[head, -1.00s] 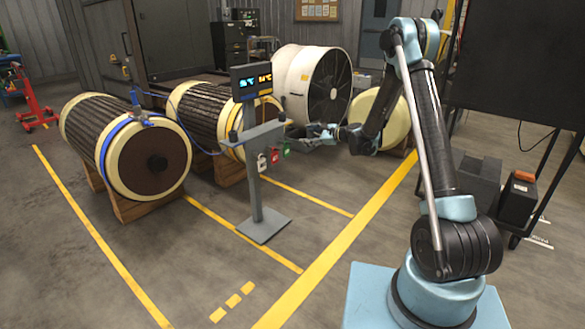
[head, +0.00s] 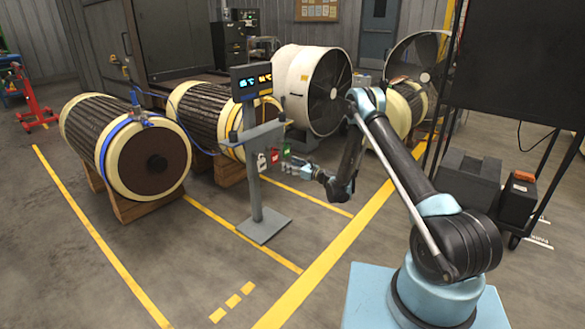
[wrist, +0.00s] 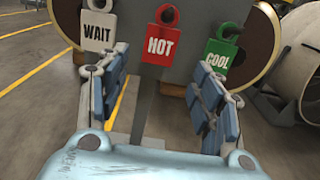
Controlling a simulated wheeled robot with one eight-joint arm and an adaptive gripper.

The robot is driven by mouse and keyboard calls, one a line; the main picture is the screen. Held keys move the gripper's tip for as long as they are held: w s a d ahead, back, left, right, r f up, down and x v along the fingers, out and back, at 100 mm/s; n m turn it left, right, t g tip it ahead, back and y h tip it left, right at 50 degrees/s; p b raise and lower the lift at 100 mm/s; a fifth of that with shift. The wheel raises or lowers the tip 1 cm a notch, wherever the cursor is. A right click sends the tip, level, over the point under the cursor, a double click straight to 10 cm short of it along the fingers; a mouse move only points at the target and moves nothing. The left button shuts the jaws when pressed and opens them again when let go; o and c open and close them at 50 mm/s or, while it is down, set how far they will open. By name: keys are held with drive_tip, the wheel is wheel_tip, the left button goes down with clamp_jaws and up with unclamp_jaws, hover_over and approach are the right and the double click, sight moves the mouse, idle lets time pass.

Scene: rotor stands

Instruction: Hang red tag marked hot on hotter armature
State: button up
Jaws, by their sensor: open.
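The red HOT tag (wrist: 160,45) hangs between the white WAIT tag (wrist: 97,37) and the green COOL tag (wrist: 222,45). In the head view the red tag (head: 275,155) hangs under the grey stand's shelf. My gripper (wrist: 158,75) is open and empty, its fingers below and either side of the red tag; it also shows in the head view (head: 290,168). The left armature (head: 148,160) carries a blue cable, the middle armature (head: 205,112) a yellow one. The stand's display (head: 252,82) has a blue reading left and an orange one right, too small to read.
The stand's post (head: 254,180) rises from a flat base (head: 264,230) in front of the armatures. A white fan drum (head: 305,88) stands behind, and another armature (head: 408,103) lies at right. A dark cart (head: 490,185) is at right. The front floor is clear.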

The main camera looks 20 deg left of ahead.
sight(275, 158)
drive_tip(key=shift+x, duration=4.7)
drive_tip(key=c, duration=1)
drive_tip(key=shift+r, duration=0.25)
drive_tip(key=r+v, duration=0.1)
drive_tip(key=v, duration=0.6)
drive_tip(key=shift+d+r, duration=0.15)
drive_tip(key=shift+r, duration=0.1)
